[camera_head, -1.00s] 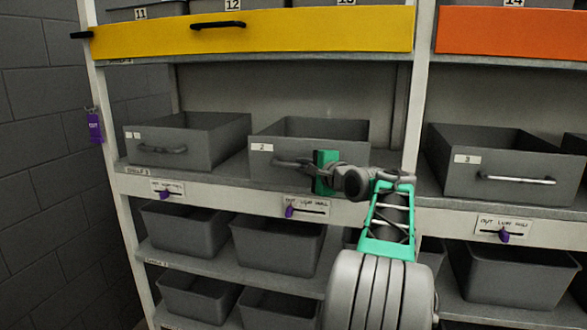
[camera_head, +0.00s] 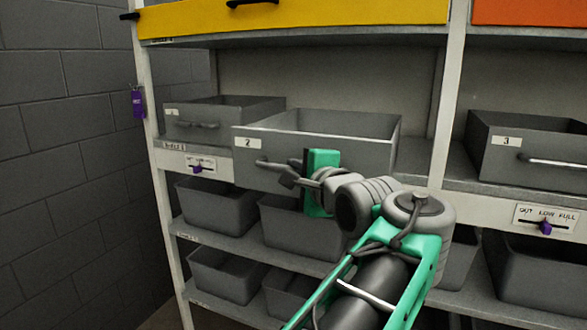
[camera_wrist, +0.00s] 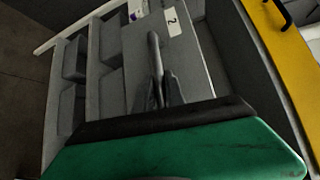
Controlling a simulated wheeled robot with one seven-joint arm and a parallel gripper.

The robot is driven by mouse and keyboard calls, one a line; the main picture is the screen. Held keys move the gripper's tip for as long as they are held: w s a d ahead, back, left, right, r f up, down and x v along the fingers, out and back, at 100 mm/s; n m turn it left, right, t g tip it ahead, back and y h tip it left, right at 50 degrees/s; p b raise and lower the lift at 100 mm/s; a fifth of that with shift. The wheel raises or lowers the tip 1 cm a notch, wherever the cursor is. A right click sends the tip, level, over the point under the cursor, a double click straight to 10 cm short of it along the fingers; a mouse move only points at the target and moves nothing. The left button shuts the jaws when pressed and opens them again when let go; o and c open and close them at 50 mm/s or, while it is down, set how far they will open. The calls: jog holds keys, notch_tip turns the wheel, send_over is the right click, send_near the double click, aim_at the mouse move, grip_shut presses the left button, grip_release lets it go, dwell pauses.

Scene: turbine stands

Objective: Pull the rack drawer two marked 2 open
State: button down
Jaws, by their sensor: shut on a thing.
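The grey drawer marked 2 (camera_head: 330,123) juts out past the front edge of its shelf in the head view, with its white label at the left of its front. The label and drawer front (camera_wrist: 187,62) also show in the wrist view. The drawer's dark bar handle (camera_head: 266,163) crosses its front. My gripper (camera_head: 288,176) is shut on this handle; in the wrist view the handle (camera_wrist: 153,50) runs up from between the fingers (camera_wrist: 160,95). My green wrist part hides the right part of the drawer front and the handle's right end.
Drawer 1 (camera_head: 222,120) sits on the same shelf to the left, and drawer 3 (camera_head: 520,152) to the right beyond a white upright (camera_head: 447,95). Grey bins (camera_head: 222,203) stand on lower shelves. A yellow drawer front (camera_head: 290,18) is above. A grey block wall is at left.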

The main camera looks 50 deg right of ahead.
jog(key=shift+a, duration=0.15)
jog(key=c, duration=1.4)
grip_release()
jog(key=p+v, duration=0.8)
jog(key=p, duration=0.3)
